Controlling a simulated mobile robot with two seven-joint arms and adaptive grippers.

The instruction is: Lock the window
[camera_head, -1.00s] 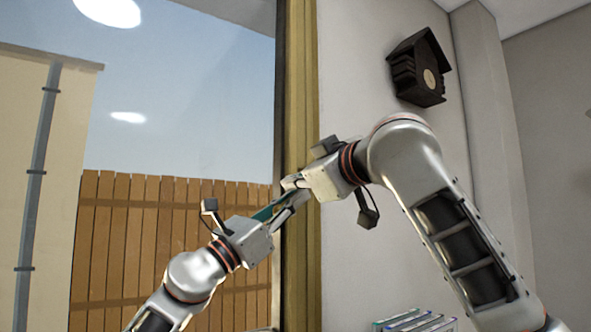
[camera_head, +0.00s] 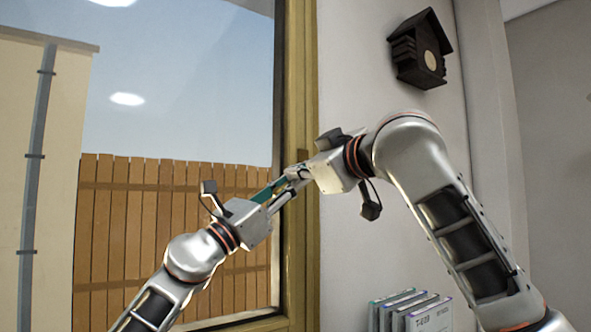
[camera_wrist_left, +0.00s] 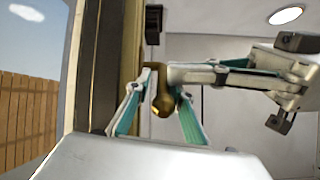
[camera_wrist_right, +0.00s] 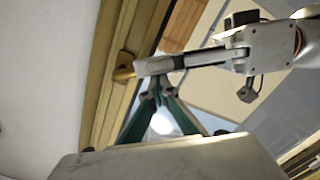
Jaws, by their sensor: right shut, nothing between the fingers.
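The window's yellow-brown frame (camera_head: 301,90) runs upright beside the glass in the head view. My left gripper (camera_head: 280,190) is at the handle. Its fingers (camera_wrist_left: 163,85) stand apart with the handle between them; I cannot tell whether they press on it. My right gripper (camera_head: 296,173) reaches in from the right, close to the left fingertips. Its fingertips (camera_wrist_right: 155,90) are together and empty.
A dark house-shaped box (camera_head: 420,50) hangs on the pale wall right of the frame. Several books or cases (camera_head: 410,314) stand below my right arm. A wooden fence (camera_head: 130,230) is outside the glass. Both grippers are crowded together at the frame.

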